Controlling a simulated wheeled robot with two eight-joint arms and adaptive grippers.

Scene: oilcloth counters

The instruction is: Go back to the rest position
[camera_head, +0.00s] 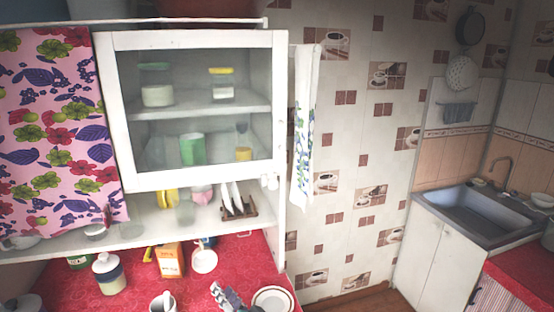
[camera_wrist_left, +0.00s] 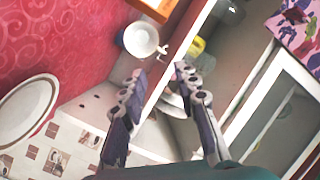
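My left gripper (camera_head: 223,294) shows at the bottom of the head view, low over the red counter and just left of a white plate (camera_head: 272,299). In the left wrist view the left gripper (camera_wrist_left: 161,72) has its two fingers spread apart with nothing between them. A white mug (camera_wrist_left: 140,39) lies beyond the fingertips in that view; it also shows in the head view (camera_head: 204,260), farther back on the counter. My right gripper is in neither view.
A white cupboard (camera_head: 200,185) with a glass door hangs over the red counter (camera_head: 230,257). An orange box (camera_head: 170,260), a lidded jar (camera_head: 108,273) and another white cup (camera_head: 162,302) stand on the counter. A sink (camera_head: 476,212) is at the right, past open floor.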

